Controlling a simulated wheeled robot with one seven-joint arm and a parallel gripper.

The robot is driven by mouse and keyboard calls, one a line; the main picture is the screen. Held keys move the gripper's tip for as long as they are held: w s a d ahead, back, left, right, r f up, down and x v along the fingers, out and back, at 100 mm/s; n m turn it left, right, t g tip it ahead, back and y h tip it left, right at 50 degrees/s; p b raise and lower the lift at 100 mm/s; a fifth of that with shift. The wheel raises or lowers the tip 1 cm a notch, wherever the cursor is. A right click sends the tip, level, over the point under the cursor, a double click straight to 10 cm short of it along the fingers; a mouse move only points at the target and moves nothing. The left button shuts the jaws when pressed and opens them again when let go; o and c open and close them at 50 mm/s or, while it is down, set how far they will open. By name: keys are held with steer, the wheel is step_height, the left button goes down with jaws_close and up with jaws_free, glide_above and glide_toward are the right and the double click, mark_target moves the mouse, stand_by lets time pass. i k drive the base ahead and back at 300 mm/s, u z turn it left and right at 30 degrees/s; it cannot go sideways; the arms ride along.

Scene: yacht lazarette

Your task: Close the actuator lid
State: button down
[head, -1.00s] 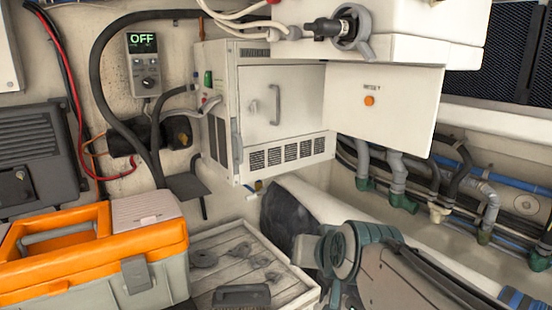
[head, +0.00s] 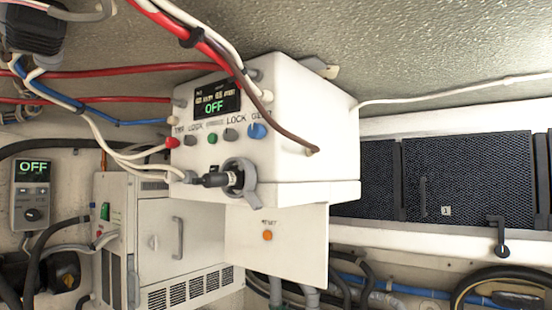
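A white control box (head: 265,135) hangs under the ceiling in the middle of the head view. Its left face carries a display reading OFF, several knobs and a black plug in a grey collar (head: 235,178). A flat white panel (head: 290,245) with an orange button (head: 267,235) hangs upright below the box. It looks like a lid hanging open, but its hinge is not clear and I cannot tell for sure. My gripper is not in view.
A white cabinet (head: 150,220) with a closed handled door stands behind, at lower left. Red, white and brown cables (head: 205,40) run to the box from the upper left. Dark mesh panels (head: 465,180) line the right wall. Hoses run along the bottom right.

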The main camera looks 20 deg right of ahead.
mark_target(298, 250)
steer(key=z, duration=0.05)
steer(key=k, duration=0.5)
steer(key=u, duration=1.05)
steer(key=i, duration=0.65)
steer(key=z, duration=1.1)
